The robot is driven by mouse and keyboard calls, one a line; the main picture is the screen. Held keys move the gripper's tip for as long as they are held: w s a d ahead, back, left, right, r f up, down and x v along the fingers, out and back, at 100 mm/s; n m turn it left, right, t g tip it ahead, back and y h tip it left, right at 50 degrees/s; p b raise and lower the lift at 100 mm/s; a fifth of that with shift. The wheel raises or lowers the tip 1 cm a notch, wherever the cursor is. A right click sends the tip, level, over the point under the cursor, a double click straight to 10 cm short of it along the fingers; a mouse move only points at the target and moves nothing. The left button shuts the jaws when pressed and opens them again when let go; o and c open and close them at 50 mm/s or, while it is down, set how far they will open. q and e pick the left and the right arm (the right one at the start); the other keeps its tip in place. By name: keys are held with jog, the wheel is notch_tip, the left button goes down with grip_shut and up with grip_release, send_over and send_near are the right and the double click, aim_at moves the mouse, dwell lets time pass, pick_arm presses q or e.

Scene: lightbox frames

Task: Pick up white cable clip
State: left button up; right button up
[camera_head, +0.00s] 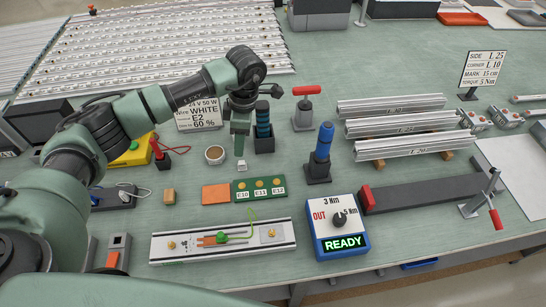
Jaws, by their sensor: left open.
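A small white piece, apparently the white cable clip (241,166), sits on the green bench just below my left gripper. It is too small to make out its shape. My left gripper (240,148) points down over it from the back, with its jaws open. The fingers overlap in this view, and I cannot tell whether they touch the clip. My right gripper is not in view.
A round dish (215,154) stands left of the clip and a dark holder (264,142) behind right. A green board (258,189) with E10, E11 and E12 lies in front. A blue driver (320,152) stands upright to the right.

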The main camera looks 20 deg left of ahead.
aim_at(242, 162)
pick_arm(q)
jog(key=f, duration=0.1)
jog(key=f+n+p, duration=0.1)
jog(key=f, duration=0.1)
jog(key=shift+s+d+f+n, duration=0.1)
jog(key=shift+d+f+n, duration=0.05)
jog(key=shift+d+n, duration=0.2)
jog(key=f+p, duration=0.2)
jog(key=f, duration=0.1)
jog(key=f+p, duration=0.1)
jog(key=shift+s+a+f, duration=0.1)
jog(key=shift+a+f, duration=0.1)
jog(key=shift+a, duration=0.15)
jog(key=shift+f, duration=0.35)
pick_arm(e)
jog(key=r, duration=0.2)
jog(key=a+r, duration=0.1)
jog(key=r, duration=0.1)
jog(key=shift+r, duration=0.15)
pick_arm(q)
grip_shut()
